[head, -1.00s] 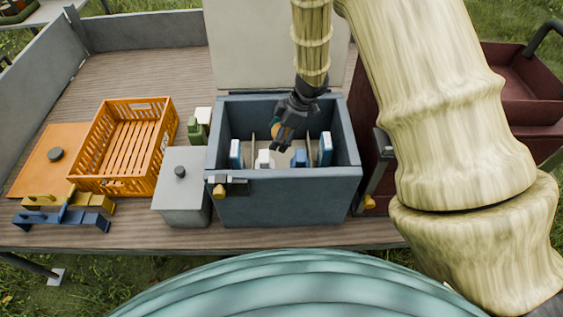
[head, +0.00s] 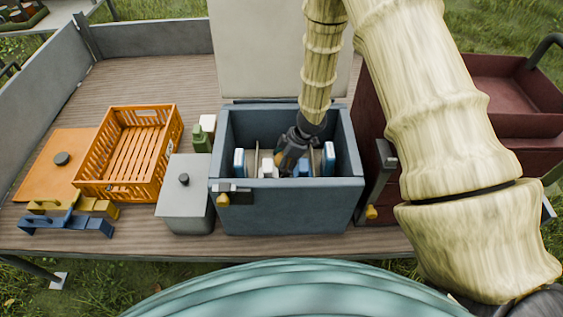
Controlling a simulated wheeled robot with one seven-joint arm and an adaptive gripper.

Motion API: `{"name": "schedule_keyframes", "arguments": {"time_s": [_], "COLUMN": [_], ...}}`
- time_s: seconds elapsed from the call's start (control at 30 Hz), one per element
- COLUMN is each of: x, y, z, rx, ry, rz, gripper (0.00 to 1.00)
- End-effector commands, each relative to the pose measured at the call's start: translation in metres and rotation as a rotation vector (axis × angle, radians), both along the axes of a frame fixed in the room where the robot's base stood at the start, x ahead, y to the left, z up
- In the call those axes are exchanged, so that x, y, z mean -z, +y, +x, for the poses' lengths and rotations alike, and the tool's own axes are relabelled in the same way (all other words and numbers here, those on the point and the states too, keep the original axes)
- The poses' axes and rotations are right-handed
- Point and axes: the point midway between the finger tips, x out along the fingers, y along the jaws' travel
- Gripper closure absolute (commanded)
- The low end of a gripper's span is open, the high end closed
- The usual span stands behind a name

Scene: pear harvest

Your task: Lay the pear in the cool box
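The blue-grey cool box (head: 290,207) stands open on the wooden deck in the middle of the view, its pale lid (head: 282,50) raised behind it. My gripper (head: 288,162) points down inside the box, between the thin upright dividers. A small orange-brown patch, which I take to be the pear (head: 279,157), shows at the left side of the fingers. It appears held in them, though the dark fingers hide most of it. Blue-and-white packs stand inside at the left (head: 239,162) and right (head: 328,158). The front wall hides the box floor.
An orange crate (head: 107,189), a grey lidded bin (head: 184,208) and a green bottle (head: 201,140) stand left of the box. A white block (head: 267,167) and a blue one lie near the gripper. A dark red container (head: 372,160) stands close on the right.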

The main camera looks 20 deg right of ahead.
Motion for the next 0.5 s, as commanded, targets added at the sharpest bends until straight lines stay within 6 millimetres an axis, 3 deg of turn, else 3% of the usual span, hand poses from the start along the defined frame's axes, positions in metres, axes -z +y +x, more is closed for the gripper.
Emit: {"name": "schedule_keyframes", "arguments": {"time_s": [0.37, 0.4, 0.5], "x": [0.0039, 0.0045, 0.004], "y": [-0.0002, -0.0002, -0.0001], "z": [0.0002, 0.0002, 0.0002], "rx": [-0.001, -0.001, -0.001], "ry": [0.0, 0.0, 0.0], "rz": [-0.001, -0.001, 0.0], "gripper": [0.56, 0.25, 0.07]}}
